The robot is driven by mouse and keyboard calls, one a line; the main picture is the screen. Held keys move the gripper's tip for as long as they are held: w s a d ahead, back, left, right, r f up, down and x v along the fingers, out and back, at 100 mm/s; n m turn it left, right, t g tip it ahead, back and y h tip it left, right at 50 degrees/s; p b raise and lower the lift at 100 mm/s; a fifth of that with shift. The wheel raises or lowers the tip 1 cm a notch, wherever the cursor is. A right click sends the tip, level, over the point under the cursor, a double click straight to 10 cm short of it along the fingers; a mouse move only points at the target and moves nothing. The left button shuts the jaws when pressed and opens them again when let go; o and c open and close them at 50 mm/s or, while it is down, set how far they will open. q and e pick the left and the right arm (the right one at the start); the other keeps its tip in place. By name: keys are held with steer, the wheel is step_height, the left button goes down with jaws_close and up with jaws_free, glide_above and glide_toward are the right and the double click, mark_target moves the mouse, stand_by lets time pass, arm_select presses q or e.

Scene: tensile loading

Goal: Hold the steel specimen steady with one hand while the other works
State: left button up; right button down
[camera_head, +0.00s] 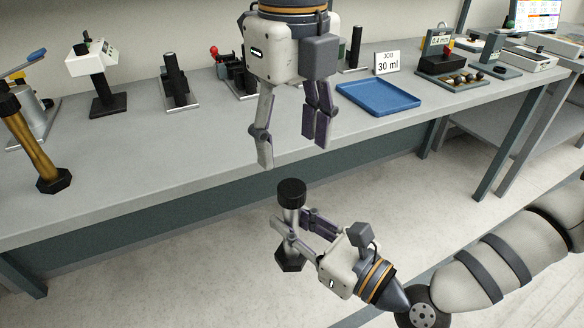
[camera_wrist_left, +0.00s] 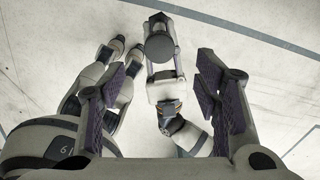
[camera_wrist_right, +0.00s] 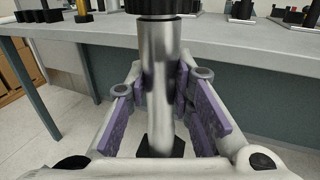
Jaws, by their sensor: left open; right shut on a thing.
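The steel specimen (camera_head: 291,221) is a grey metal cylinder with a black round cap on top and a black hexagonal foot. My right gripper (camera_head: 294,226) is shut around its shaft and holds it roughly upright in front of the bench, above the floor. In the right wrist view the shaft (camera_wrist_right: 160,75) stands between the purple finger pads, with its cap cut by the top edge. My left gripper (camera_head: 291,140) is open and empty, pointing down above the specimen and apart from it. The left wrist view shows the black cap (camera_wrist_left: 159,47) from above, beyond the open fingers.
The grey bench (camera_head: 215,140) runs behind. Floor is clear below.

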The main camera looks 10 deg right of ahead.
arm_select(q)
steer(key=shift+r, duration=1.9)
arm_select(e)
steer(key=shift+r, duration=0.1)
